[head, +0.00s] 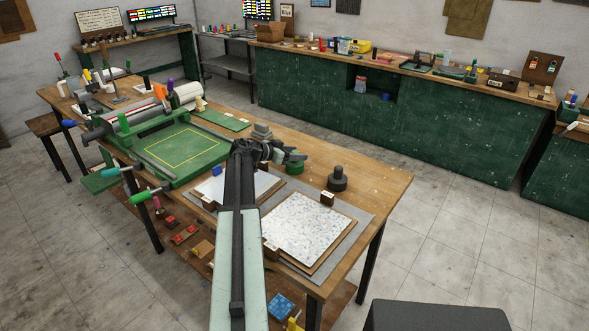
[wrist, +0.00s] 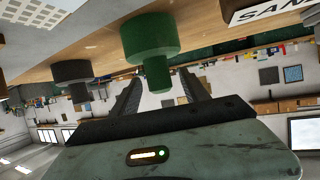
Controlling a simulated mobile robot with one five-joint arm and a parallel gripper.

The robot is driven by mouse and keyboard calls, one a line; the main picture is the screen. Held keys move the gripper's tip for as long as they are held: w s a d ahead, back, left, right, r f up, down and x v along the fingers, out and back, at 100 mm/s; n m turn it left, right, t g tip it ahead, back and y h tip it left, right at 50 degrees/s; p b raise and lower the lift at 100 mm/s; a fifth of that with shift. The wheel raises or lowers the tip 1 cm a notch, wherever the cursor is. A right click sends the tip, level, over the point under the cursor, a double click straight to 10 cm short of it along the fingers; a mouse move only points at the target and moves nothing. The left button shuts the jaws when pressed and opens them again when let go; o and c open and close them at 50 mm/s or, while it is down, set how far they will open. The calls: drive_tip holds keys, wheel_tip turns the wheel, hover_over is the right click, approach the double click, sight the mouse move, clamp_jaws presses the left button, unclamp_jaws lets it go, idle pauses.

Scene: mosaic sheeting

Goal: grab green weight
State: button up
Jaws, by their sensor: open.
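The green weight (wrist: 150,38) is a wide disc with a narrower knob. It hangs upside down in the wrist view, which is inverted. In the head view only a bit of it (head: 294,168) shows on the table, just below my gripper (head: 291,157), with the rest hidden by the gripper and arm. In the wrist view my gripper (wrist: 160,80) is open and empty, its two dark fingers spread. The knob lines up with the gap between them. I cannot tell whether it is inside the gap or just beyond the fingertips.
A black weight (head: 338,180) stands to the right on the table, and in the wrist view (wrist: 73,75) too. A grey weight (head: 262,132) stands behind my arm. A speckled mosaic sheet on a board (head: 302,228) lies in front. A green press (head: 178,155) is to the left.

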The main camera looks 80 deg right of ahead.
drive_tip(key=x, duration=0.3)
drive_tip(key=shift+w+f+b, duration=0.15)
drive_tip(key=shift+b, duration=0.15)
drive_tip(key=shift+a, duration=0.1)
clamp_jaws()
idle(0.9)
